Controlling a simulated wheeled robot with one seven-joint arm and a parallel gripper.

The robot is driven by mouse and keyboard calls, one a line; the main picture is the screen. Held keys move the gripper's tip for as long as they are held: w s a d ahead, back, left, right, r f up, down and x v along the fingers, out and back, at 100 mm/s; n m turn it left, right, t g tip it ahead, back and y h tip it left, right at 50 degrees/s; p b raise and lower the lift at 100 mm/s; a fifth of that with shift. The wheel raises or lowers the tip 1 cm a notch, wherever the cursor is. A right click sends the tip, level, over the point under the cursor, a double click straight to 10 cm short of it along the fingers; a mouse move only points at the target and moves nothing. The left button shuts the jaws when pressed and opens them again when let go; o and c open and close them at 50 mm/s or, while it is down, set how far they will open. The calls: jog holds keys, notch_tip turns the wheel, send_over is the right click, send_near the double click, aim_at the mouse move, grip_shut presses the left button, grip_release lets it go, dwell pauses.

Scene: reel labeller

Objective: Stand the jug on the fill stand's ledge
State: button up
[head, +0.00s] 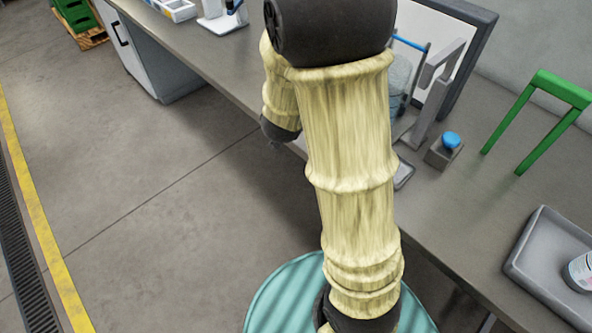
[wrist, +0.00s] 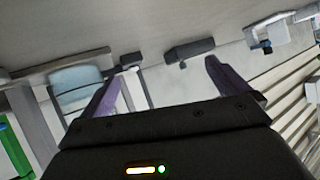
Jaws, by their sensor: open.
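The jug (head: 399,75) is clear and bluish, at the back of the bench, partly hidden behind my arm. What it rests on is hidden. Beside it stands a grey upright with an angled top (head: 436,85), apparently the fill stand; its ledge is not clearly visible. In the wrist view a pale blue clear body, apparently the jug (wrist: 77,86), lies left of my gripper (wrist: 163,74). My gripper is open, with nothing between its purple fingers. The left finger overlaps the jug's edge in the picture; I cannot tell whether they touch.
A grey box with a blue knob (head: 447,146) sits right of the stand. A green frame (head: 537,110) stands farther right. A grey tray (head: 526,262) holds a white labelled container (head: 580,271). A framed panel (head: 484,35) stands behind.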

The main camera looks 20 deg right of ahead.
jog(key=s+a+f+n+g+y, duration=0.3)
jog(key=s+a+n+y, duration=0.35)
jog(key=a, duration=0.25)
jog(key=s+n+g, duration=0.2)
jog(key=s+g, duration=0.2)
jog(key=s, duration=0.6)
jog(key=shift+s+f, duration=0.2)
jog(key=shift+f, duration=0.25)
jog(key=shift+n+y, duration=0.25)
